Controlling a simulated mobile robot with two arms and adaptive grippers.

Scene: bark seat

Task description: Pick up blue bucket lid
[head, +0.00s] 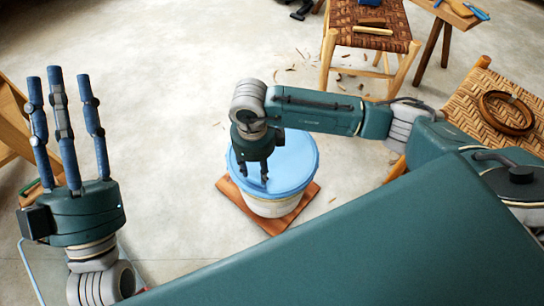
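The blue bucket lid (292,164) sits on top of a white bucket (277,207) at the centre of the head view. My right gripper (262,178) points down over the lid's left part and hides some of it. Its fingers look close together near the lid's top; I cannot tell whether they touch it or hold anything. My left gripper (63,125) is at the far left, well away from the bucket. Its blue fingers point up, spread apart and empty.
The bucket stands on a brown wooden board (236,197) on the concrete floor. A woven stool (370,22) with tools is behind. A woven chair (497,110) holding a brown coil (506,112) is at right. Wood shavings lie behind the bucket. Floor between my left gripper and the bucket is clear.

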